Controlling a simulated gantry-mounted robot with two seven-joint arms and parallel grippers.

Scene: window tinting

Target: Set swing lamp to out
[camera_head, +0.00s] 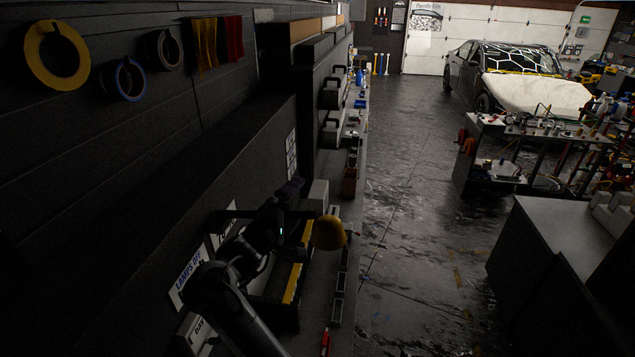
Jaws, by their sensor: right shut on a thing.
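The swing lamp (329,233) shows as a yellow-orange shade over the left bench, toward the aisle side. Its dark arm is hard to make out against the dark wall and my arm. My right gripper (303,238) is at the left side of the shade, shut on the lamp. The fingertips and the exact place of contact are too dark to see clearly. My right arm reaches up to it from the bottom of the picture. My left gripper is not in view.
A yellow-edged dark item (293,283) lies below the gripper. Small trays (338,284) and a red-handled tool (325,342) lie along the bench. The aisle floor (410,210) is clear.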

